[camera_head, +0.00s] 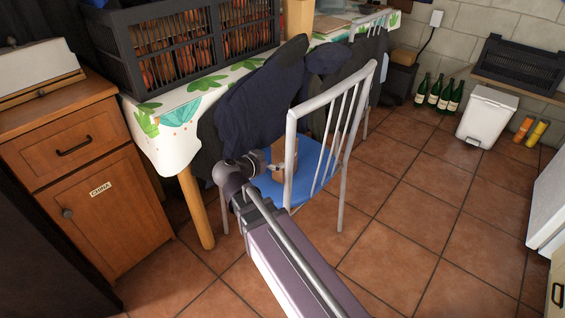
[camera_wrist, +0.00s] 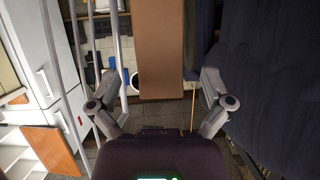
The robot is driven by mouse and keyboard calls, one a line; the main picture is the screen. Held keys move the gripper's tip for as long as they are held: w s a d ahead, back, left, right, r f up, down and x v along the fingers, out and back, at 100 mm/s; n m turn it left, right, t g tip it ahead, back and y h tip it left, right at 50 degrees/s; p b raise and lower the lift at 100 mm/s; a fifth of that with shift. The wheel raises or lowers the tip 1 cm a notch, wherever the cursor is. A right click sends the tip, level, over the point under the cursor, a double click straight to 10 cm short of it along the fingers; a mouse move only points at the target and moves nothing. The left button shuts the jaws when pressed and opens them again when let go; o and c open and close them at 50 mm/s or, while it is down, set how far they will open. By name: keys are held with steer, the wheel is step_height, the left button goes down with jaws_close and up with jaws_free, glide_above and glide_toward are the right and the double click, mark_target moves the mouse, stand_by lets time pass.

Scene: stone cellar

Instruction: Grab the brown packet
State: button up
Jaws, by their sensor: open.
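The brown packet (camera_head: 284,154) stands upright on the blue seat (camera_head: 317,168) of a white metal chair, partly hidden behind a chair post. My gripper (camera_head: 258,163) is just to its left in the head view, beside the dark cloth. In the wrist view, the packet (camera_wrist: 161,50) appears as a tall brown face ahead, between the two spread fingers of my gripper (camera_wrist: 160,82). The fingers are open, with visible space on both sides of the packet. I cannot tell how far ahead of the fingertips it is.
Dark blue cloth (camera_head: 262,98) hangs close by and fills the right of the wrist view (camera_wrist: 275,80). Chair bars (camera_head: 334,142) stand right of the packet. A table with a leaf-patterned cloth (camera_head: 172,140) carries a dark crate (camera_head: 140,83).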

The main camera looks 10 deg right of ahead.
mark_target(282, 143)
steer(key=shift+w+d, duration=0.1)
steer(key=shift+d, duration=0.05)
steer(key=shift+r+b+x, duration=0.15)
steer(key=shift+b+x, duration=0.25)
steer(key=shift+x, duration=0.9)
steer(key=shift+r+b+x, duration=0.1)
steer(key=shift+b+x, duration=0.25)
steer(key=shift+x, duration=0.9)
steer(key=shift+d, duration=0.15)
steer(key=c, duration=1.3)
steer(key=shift+o, duration=0.2)
steer(key=shift+r, duration=0.1)
step_height(282, 143, up, 10)
steer(key=p, duration=1)
